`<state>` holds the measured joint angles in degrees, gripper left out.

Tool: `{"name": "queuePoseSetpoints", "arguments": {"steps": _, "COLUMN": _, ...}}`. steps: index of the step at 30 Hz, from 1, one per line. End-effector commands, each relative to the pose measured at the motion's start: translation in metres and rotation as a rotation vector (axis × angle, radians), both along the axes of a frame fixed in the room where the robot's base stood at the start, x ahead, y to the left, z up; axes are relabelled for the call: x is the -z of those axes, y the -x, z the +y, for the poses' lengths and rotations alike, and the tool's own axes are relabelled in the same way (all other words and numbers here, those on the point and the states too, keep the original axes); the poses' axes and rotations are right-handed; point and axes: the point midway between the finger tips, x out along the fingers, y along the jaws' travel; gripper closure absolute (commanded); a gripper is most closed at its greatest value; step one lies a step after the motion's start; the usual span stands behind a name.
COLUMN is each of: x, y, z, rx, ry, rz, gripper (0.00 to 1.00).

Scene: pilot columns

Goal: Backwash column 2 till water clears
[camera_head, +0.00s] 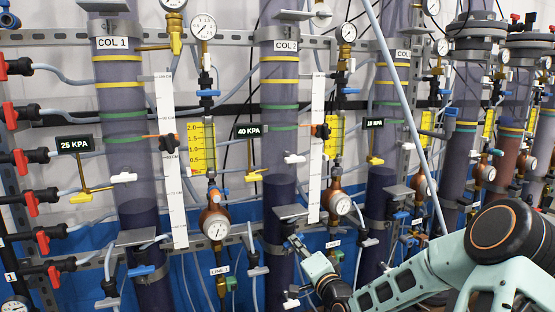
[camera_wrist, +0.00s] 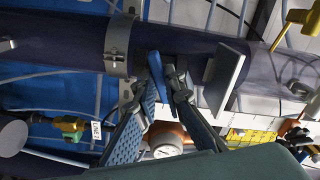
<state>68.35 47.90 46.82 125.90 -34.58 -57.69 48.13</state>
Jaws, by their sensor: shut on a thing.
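Column 2 (camera_head: 280,150), labelled COL 2, is a tall clear tube with yellow and green bands. Its upper part looks greyish purple and its lower part is darker. In the head view my gripper (camera_head: 301,249) is at the lower part of column 2, below a grey bracket. In the wrist view my gripper (camera_wrist: 158,108) is shut on a blue valve handle (camera_wrist: 157,80) beside the column (camera_wrist: 60,40). The handle's lower end and the valve body are partly hidden by my fingers.
A 40 KPA display (camera_head: 249,131) hangs left of column 2. A white scale strip (camera_head: 316,150) and a yellow flow meter (camera_head: 335,137) stand to its right. Column 1 (camera_head: 128,170) is at left. Hoses, gauges and red-handled valves (camera_head: 32,203) crowd the wall.

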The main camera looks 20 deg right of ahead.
Motion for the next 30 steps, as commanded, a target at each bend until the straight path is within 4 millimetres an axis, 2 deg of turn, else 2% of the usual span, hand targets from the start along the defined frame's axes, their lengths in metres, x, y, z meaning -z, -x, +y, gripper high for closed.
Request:
{"name": "queuePoseSetpoints", "arguments": {"steps": 26, "x": 0.0005, "y": 0.0003, "z": -0.0003, "rx": 0.000, "ry": 0.000, "rz": 0.001, "gripper": 1.00}}
{"name": "queuePoseSetpoints", "arguments": {"steps": 30, "x": 0.0021, "y": 0.0000, "z": 0.0006, "rx": -0.001, "ry": 0.055, "rz": -0.001, "gripper": 1.00}}
